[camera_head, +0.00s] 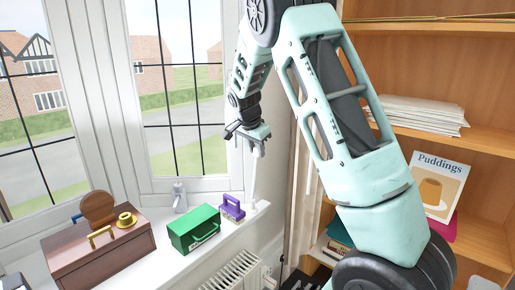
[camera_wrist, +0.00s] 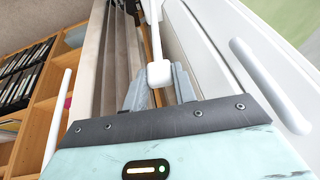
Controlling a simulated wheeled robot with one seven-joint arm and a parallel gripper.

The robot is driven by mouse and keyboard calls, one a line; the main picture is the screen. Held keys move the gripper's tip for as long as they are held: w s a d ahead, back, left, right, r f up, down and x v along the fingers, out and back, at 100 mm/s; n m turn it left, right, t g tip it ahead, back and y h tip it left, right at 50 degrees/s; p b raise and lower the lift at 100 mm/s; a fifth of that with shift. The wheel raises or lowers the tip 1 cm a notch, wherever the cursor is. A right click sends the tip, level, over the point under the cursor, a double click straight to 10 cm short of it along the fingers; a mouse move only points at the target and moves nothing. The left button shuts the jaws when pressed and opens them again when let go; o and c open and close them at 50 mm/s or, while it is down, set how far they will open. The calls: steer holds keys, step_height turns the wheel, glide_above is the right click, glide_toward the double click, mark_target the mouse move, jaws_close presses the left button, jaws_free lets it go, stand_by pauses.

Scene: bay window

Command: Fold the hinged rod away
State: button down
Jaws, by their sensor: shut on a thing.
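The hinged rod (camera_head: 254,182) is thin and white. In the head view it hangs below my gripper (camera_head: 258,148), close to the window's right frame above the sill. In the wrist view the rod (camera_wrist: 155,35) runs up and away from a white block-like end (camera_wrist: 159,73). That end sits between the two grey fingers of my gripper (camera_wrist: 160,88), which are shut on it. The rod's hinge cannot be made out clearly.
The sill (camera_head: 190,268) holds a brown box (camera_head: 95,262), a green box (camera_head: 194,230) and a purple item (camera_head: 233,209). A window handle (camera_head: 180,198) stands behind them. A curtain (camera_head: 305,195) and a wooden bookcase (camera_head: 470,65) are to the right. A radiator (camera_head: 240,272) is below.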

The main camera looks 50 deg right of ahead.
steer(key=c, duration=1.1)
jaws_free()
steer(key=shift+a+r, duration=0.1)
steer(key=b+v, duration=0.3)
steer(key=v, duration=1.4)
steer(key=shift+r+b, duration=0.1)
steer(key=shift+b, duration=0.25)
